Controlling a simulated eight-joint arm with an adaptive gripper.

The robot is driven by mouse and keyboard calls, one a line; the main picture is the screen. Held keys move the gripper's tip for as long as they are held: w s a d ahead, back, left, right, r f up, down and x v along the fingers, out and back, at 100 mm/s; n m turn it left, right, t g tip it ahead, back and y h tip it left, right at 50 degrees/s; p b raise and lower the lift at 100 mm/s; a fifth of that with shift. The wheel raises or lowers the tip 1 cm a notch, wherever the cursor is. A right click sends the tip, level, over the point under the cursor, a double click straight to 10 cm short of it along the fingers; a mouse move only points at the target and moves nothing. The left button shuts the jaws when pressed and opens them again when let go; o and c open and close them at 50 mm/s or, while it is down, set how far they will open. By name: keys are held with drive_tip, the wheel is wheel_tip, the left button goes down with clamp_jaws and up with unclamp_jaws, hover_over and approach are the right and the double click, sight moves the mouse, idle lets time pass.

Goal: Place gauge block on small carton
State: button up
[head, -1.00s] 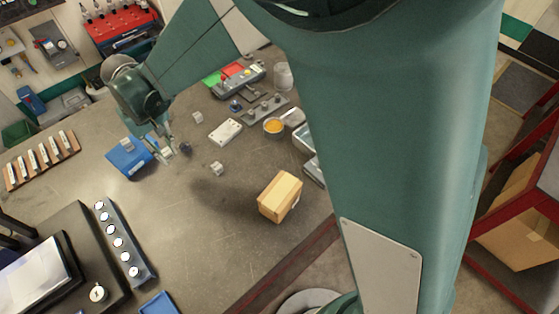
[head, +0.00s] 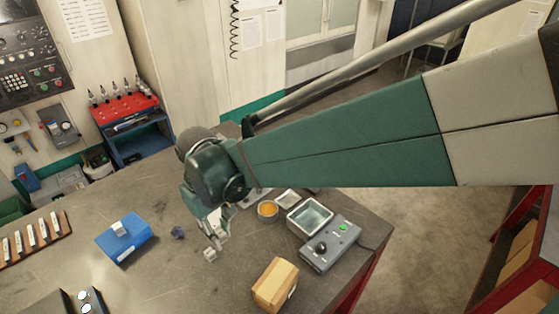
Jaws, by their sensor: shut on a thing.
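My gripper (head: 215,242) points down over the middle of the table in the head view. It is shut on a small pale grey block (head: 210,255), seemingly the gauge block, at its fingertips. Part of the grip is hidden, and I cannot tell whether the block is clear of the table. The small carton (head: 275,286), a tan cardboard box, stands on the table to the lower right of my gripper, apart from it. Its top looks bare.
A blue box (head: 124,239) with a pale block (head: 120,229) on top stands left. A small dark part (head: 178,232) lies between it and my gripper. An orange-filled bowl (head: 268,209), a clear-topped tray (head: 310,216) and a control box (head: 331,244) stand right. Bare table (head: 190,290) lies in front.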

drive_tip(key=s+d, duration=0.3)
drive_tip(key=d, duration=0.5)
drive_tip(key=s+d+r, duration=0.1)
drive_tip(key=s+d, duration=0.2)
drive_tip(key=d, duration=0.4)
drive_tip(key=shift+s+d, duration=0.4)
hover_over(276, 280)
drive_tip(key=shift+f, duration=3.05)
drive_tip(key=shift+f, duration=0.1)
drive_tip(key=shift+f, duration=1.75)
drive_tip(key=shift+f, duration=0.2)
drive_tip(key=o, duration=1)
